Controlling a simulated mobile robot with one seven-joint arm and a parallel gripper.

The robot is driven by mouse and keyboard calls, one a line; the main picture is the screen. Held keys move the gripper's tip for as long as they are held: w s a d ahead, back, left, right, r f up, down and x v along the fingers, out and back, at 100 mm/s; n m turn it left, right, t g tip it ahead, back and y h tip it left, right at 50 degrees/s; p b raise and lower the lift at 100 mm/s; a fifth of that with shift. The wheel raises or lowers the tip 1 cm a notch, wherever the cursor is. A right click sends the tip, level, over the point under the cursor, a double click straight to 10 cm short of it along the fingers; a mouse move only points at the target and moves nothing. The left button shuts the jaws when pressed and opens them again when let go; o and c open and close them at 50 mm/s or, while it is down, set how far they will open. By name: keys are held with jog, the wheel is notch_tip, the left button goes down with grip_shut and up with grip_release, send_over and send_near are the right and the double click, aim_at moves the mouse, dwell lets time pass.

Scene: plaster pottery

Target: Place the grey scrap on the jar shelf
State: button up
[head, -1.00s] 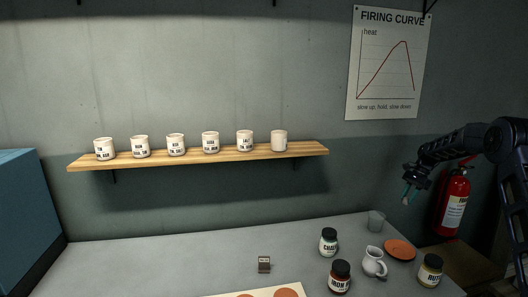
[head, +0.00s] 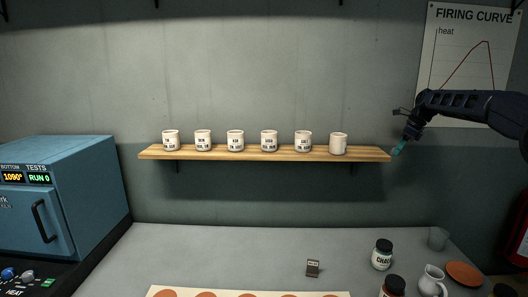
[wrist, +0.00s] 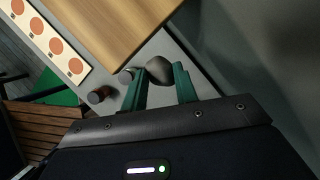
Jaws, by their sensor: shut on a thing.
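The wooden jar shelf (head: 265,154) runs along the wall in the head view, with several white jars standing in a row on it. Its board (wrist: 112,28) also shows in the wrist view, close beyond the fingertips. My gripper (head: 398,149) is at the shelf's right end, at about board height. In the wrist view its green fingers (wrist: 160,82) are shut on a rounded grey piece, the grey scrap (wrist: 158,69), at their tips. The scrap is too small to make out in the head view.
The rightmost jar (head: 338,144) leaves a bare stretch of board at the shelf's right end. Below are a small block (head: 312,268), a chalk jar (head: 382,255), a white jug (head: 432,281) and a glass (head: 438,238). A blue kiln (head: 65,195) stands left.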

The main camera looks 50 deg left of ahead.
aim_at(356, 152)
jog(key=s+a+r+m+t, duration=0.1)
jog(key=s+a+r+m, duration=0.2)
jog(key=s+a+r, duration=0.75)
jog(key=shift+s+a+f, duration=0.15)
jog(key=shift+f, duration=1.4)
jog(key=shift+s+a+f, duration=0.15)
jog(key=shift+s+f, duration=0.05)
jog(key=shift+f, duration=1.4)
jog(key=shift+s+a+f, duration=0.15)
jog(key=shift+f, duration=1.4)
jog(key=shift+f, duration=0.15)
jog(key=o, duration=1)
jog(key=v, duration=1.2)
jog(key=shift+s, duration=0.1)
jog(key=shift+d, duration=0.1)
